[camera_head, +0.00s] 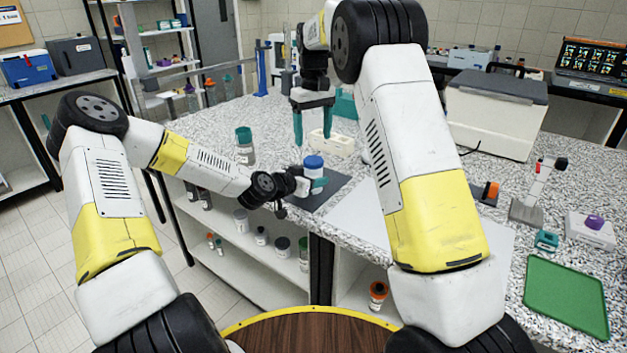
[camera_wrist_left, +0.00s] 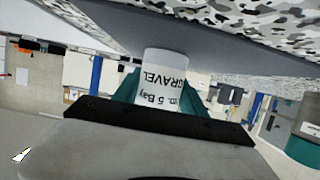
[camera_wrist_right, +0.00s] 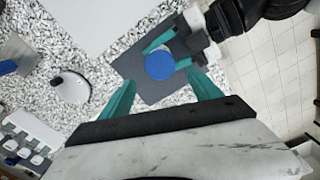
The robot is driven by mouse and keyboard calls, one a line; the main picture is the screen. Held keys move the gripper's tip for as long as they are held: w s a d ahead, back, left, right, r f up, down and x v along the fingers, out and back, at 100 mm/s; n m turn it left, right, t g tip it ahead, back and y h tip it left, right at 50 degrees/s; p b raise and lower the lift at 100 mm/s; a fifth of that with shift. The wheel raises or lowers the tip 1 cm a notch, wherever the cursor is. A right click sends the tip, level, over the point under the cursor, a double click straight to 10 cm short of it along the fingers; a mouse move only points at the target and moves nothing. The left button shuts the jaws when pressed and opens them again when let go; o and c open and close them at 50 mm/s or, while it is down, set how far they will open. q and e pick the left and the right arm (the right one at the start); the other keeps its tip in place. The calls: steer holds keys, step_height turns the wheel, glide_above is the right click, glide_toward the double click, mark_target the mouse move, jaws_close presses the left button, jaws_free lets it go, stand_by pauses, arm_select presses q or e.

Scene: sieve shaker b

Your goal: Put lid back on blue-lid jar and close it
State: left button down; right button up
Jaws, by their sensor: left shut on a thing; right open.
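The blue-lid jar (camera_head: 313,172) stands upright over a dark mat, its blue lid (camera_head: 313,161) on top. Whether the lid is tight cannot be told. My left gripper (camera_head: 318,183) is shut on the jar's body from the side. In the left wrist view the jar (camera_wrist_left: 165,65), labelled GRAVEL, appears inverted between teal fingers. My right gripper (camera_head: 312,138) is open and empty above the jar, pointing down. In the right wrist view the blue lid (camera_wrist_right: 160,66) lies between and just beyond its fingertips, apart from both.
The dark mat (camera_head: 335,185) lies near the speckled bench's front edge. A teal-lid jar (camera_head: 244,147) stands left of it. A white rack (camera_head: 331,143) is behind. A white box (camera_head: 495,115) and green tray (camera_head: 566,296) are right. Open shelves lie below the bench.

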mark_target(314, 159)
steer(key=shift+f, duration=4)
steer(key=c, duration=1.5)
steer(key=o, duration=1.7)
steer(key=shift+c, duration=0.2)
step_height(314, 159, up, 12)
